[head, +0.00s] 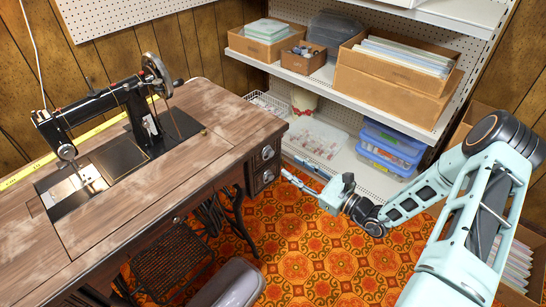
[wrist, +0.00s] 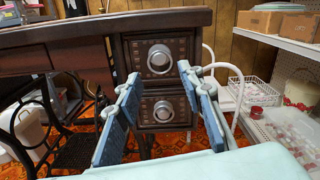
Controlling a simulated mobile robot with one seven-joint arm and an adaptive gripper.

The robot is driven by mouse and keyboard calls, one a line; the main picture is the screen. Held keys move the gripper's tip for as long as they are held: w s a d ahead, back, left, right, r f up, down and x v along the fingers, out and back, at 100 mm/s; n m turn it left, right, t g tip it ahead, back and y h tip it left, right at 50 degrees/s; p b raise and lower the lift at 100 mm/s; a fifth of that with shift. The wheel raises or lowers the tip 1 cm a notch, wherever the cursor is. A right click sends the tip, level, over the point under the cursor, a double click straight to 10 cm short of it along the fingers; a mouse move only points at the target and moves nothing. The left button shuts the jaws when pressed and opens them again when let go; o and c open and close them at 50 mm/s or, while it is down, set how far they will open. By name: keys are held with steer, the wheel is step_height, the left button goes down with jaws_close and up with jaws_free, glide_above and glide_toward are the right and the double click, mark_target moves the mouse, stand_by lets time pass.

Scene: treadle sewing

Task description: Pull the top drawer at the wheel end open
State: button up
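The sewing table (head: 215,140) has a stack of two small dark drawers at its wheel end, below the handwheel (head: 154,76). The top drawer (head: 267,153) looks closed; its front, with a round silver knob, faces me in the wrist view (wrist: 136,50). The knob (wrist: 160,59) shows fully there. My gripper (head: 290,168) is open and empty in front of the drawers. In the wrist view its two blue fingers (wrist: 159,72) stand apart on either side of the knob's line, apparently short of it. The lower drawer (wrist: 163,110) also looks closed, with its own knob between the fingers.
The table top (wrist: 110,22) overhangs the drawers. Shelves (head: 330,80) with boxes and blue bins (head: 388,150) stand to the right. A grey rounded seat (head: 232,285) is in front of the table. Patterned floor (head: 320,250) is clear between them.

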mark_target(272, 155)
steer(key=b+x, duration=0.1)
steer(key=x, duration=0.8)
steer(key=shift+c, duration=0.5)
jaws_close()
